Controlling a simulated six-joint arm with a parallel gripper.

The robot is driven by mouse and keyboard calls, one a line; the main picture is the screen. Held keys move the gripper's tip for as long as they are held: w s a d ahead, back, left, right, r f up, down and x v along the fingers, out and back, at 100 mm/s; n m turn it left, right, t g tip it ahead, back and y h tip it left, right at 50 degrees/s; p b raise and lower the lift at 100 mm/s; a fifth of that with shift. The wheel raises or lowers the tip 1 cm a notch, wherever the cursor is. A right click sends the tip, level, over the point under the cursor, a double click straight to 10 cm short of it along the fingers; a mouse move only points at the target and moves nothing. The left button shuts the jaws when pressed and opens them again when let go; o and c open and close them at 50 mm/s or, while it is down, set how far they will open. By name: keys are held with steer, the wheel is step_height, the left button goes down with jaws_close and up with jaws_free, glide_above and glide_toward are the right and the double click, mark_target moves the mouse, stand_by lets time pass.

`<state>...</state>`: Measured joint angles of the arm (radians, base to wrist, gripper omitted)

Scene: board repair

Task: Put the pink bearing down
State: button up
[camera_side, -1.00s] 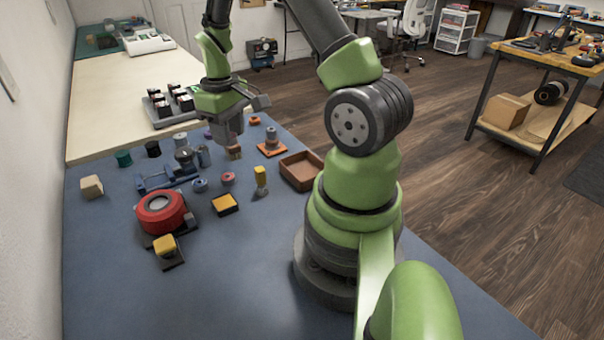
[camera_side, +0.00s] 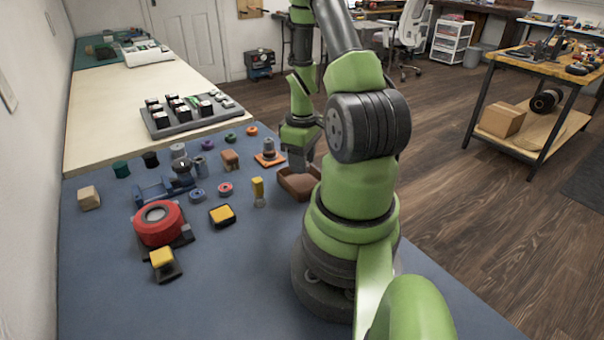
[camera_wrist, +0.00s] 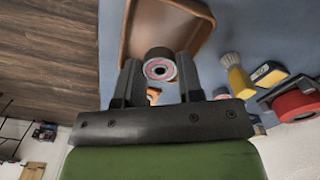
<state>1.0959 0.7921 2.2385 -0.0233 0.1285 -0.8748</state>
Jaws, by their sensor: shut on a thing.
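My gripper (camera_side: 298,158) is at the brown tray (camera_side: 298,190) in the side view, above its far-left part. In the wrist view my gripper (camera_wrist: 160,77) is shut on the pink bearing (camera_wrist: 160,64), a dark round piece with a pink ring on its face. The bearing sits between the fingertips, in front of the tray (camera_wrist: 206,36) in that view. The inside of the tray looks bare where it shows. The held bearing cannot be made out in the side view. I cannot tell whether it touches the tray floor.
A grey part on an orange base (camera_side: 268,154) stands just left of the tray. A pink ring (camera_side: 225,189), a red round device (camera_side: 158,222) and several small parts lie further left. The blue mat's front is clear.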

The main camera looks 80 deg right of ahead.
mark_target(302, 184)
steer(key=shift+f, duration=1.95)
steer(key=shift+f, duration=0.15)
steer(key=o, duration=0.6)
steer(key=shift+c, duration=0.2)
